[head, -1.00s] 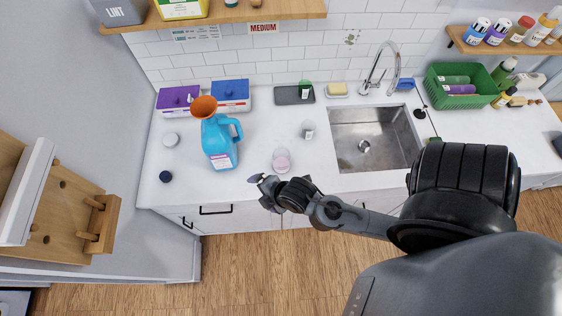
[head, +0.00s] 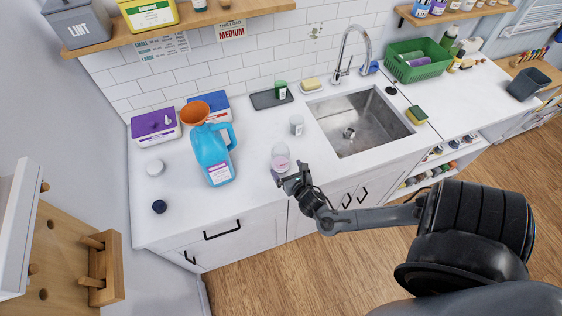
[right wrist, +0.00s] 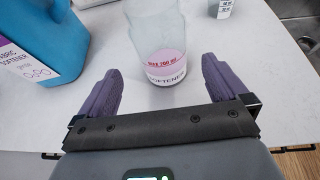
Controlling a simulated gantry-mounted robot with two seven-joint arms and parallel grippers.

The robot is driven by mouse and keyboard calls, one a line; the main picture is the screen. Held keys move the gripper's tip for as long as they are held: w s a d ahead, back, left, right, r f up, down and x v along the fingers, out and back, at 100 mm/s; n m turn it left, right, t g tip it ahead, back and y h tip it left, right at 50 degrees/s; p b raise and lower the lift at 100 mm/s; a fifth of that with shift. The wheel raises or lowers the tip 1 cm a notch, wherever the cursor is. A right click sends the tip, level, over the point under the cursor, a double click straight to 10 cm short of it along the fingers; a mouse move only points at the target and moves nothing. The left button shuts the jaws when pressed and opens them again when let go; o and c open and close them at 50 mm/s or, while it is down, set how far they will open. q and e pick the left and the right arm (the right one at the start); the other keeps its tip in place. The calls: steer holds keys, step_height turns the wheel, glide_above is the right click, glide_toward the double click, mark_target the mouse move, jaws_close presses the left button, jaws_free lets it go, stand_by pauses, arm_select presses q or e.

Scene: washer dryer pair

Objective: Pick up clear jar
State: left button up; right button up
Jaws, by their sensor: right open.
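A clear jar (head: 280,157) with pink liquid in its bottom stands upright on the white counter, near the front edge. In the right wrist view the jar (right wrist: 160,45) shows red marking and a softener label, and its top is cut off by the frame. My right gripper (head: 291,176) is just in front of the jar. Its two purple-padded fingers (right wrist: 160,75) are spread apart, pointing toward the jar, which shows between and beyond their tips. I see no grip on it. My left gripper is not in view.
A blue softener jug (head: 212,158) with an orange funnel stands left of the jar. A smaller clear cup (head: 296,125) stands behind it, near the sink (head: 362,118). A dark round cap (head: 159,207) lies at left. The counter in front of the jug is clear.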

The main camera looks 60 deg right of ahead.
mark_target(281, 154)
steer(key=shift+f+x, duration=0.15)
steer(key=shift+x, duration=1.9)
steer(key=shift+f+x, duration=0.15)
steer(key=shift+x, duration=1.9)
steer(key=shift+s, duration=0.2)
steer(key=c, duration=1)
steer(key=shift+r, duration=0.2)
steer(key=shift+d+r, duration=0.1)
steer(key=shift+r, duration=1.65)
steer(key=shift+s+d+r+p, duration=0.15)
steer(key=shift+s+d+r, duration=1)
steer(key=shift+s, duration=0.4)
steer(key=shift+s+d+r+p, duration=0.15)
steer(key=shift+s+d+r, duration=1)
steer(key=shift+s, duration=0.45)
steer(key=shift+s+d+r+p, duration=0.15)
steer(key=shift+s+d+r, duration=0.85)
steer(key=shift+s+r, duration=0.4)
steer(key=shift+c, duration=0.2)
steer(key=shift+s+f, duration=0.15)
steer(key=shift+s, duration=0.05)
